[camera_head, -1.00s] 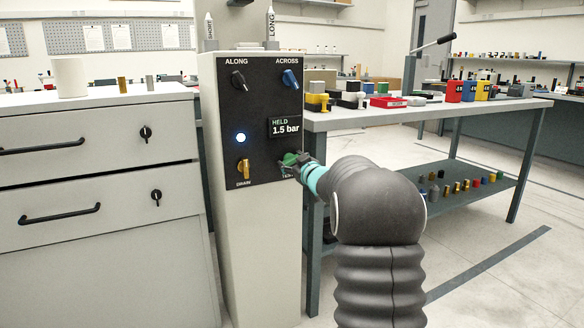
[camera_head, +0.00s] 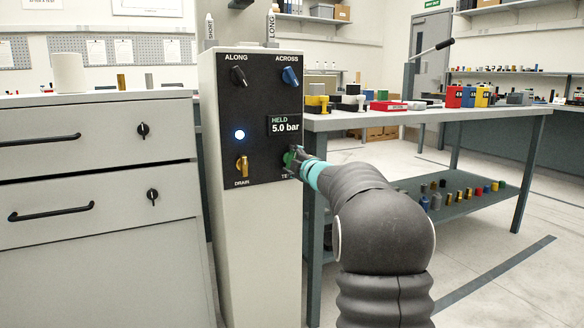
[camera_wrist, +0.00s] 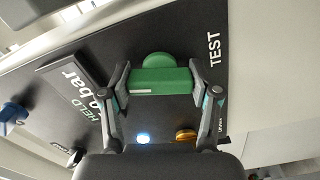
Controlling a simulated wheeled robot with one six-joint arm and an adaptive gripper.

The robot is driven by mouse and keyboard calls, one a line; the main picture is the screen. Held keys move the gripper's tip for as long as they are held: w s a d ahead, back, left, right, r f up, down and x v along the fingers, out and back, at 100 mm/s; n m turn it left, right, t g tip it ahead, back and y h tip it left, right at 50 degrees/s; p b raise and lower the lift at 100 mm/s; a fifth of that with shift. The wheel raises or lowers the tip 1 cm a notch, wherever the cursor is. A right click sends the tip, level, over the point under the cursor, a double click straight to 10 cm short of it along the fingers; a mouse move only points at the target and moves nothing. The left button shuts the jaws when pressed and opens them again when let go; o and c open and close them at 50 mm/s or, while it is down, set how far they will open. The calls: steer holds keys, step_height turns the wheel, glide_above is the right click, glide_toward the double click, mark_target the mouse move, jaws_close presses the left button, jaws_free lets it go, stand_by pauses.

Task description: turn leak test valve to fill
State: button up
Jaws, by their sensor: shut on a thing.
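The green valve knob (camera_head: 288,158), marked TEST, is at the lower right of the black panel (camera_head: 262,100) and is partly hidden by my gripper (camera_head: 298,163). In the wrist view the knob's green bar (camera_wrist: 160,81) lies between the two fingers of my gripper (camera_wrist: 165,86), with a finger at each end. My gripper is shut on it. The panel display (camera_head: 285,126) reads HELD 5.0 bar. I cannot read any fill mark by the knob.
A yellow DRAIN knob (camera_head: 242,167), a black ALONG knob (camera_head: 238,76) and a blue ACROSS knob (camera_head: 290,77) share the panel with a lit blue-white light (camera_head: 239,134). A drawer cabinet (camera_head: 100,140) stands left, a table (camera_head: 400,121) right.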

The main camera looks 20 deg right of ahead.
steer(key=shift+n+b, duration=0.65)
steer(key=shift+n, duration=0.75)
steer(key=o, duration=1.2)
steer(key=shift+a, duration=0.1)
steer(key=shift+c, duration=0.2)
steer(key=shift+s, duration=0.25)
steer(key=s, duration=1.1)
steer(key=shift+s+d, duration=0.25)
